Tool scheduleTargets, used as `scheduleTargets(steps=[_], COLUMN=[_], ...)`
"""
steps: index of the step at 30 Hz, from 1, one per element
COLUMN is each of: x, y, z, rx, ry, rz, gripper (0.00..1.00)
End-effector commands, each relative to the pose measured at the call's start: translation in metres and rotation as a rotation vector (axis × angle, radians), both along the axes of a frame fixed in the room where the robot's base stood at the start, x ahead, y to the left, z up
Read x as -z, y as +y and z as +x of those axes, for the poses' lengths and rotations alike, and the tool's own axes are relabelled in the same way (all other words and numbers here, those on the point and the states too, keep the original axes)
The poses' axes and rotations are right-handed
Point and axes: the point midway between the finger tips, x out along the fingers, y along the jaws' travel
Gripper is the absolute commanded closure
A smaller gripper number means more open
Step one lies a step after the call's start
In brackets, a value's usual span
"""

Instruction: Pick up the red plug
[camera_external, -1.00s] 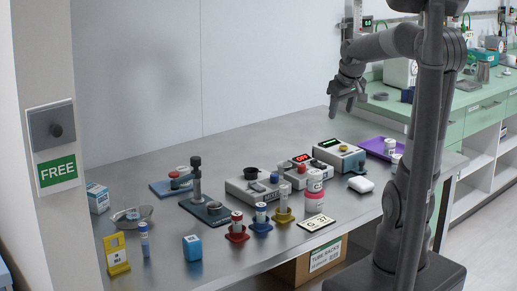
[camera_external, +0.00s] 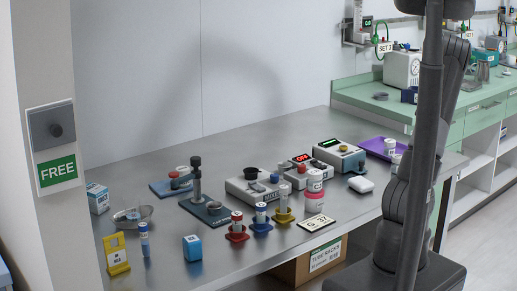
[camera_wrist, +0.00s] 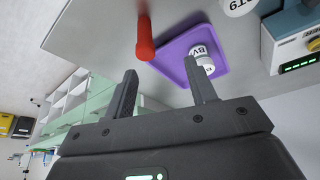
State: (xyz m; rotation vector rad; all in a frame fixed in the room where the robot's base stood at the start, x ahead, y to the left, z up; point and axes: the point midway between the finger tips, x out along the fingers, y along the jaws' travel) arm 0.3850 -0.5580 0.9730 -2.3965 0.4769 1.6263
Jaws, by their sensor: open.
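A red rod-like piece (camera_wrist: 145,40), which looks like the red plug, is at the edge of the grey table in the wrist view, beside a purple tray. My gripper (camera_wrist: 160,66) is open, its two dark fingers apart with nothing between them. The red piece shows beyond the fingertips, between them but closer to the left finger; the distance is hard to judge. I cannot make out this piece in the external view, where my arm's column covers part of the table's right end. My gripper is out of that view.
The purple tray (camera_wrist: 178,55) holds a white labelled bottle (camera_wrist: 203,62). A grey device with a green display (camera_wrist: 298,62) is at the right. In the external view, the steel table (camera_external: 165,235) carries several devices, coloured holders with tubes and a pink-white jar (camera_external: 314,182).

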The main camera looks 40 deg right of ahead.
Motion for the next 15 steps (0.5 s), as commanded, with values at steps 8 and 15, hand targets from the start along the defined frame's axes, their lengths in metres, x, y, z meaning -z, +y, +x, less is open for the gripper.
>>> scheduleTargets(steps=[8,15], x=[0.021,0.054], y=[-0.024,-0.029], z=[-0.014,-0.001], rx=[0.021,0.02], ry=[-0.016,-0.015], rz=[0.007,0.007], gripper=[0.49,0.49])
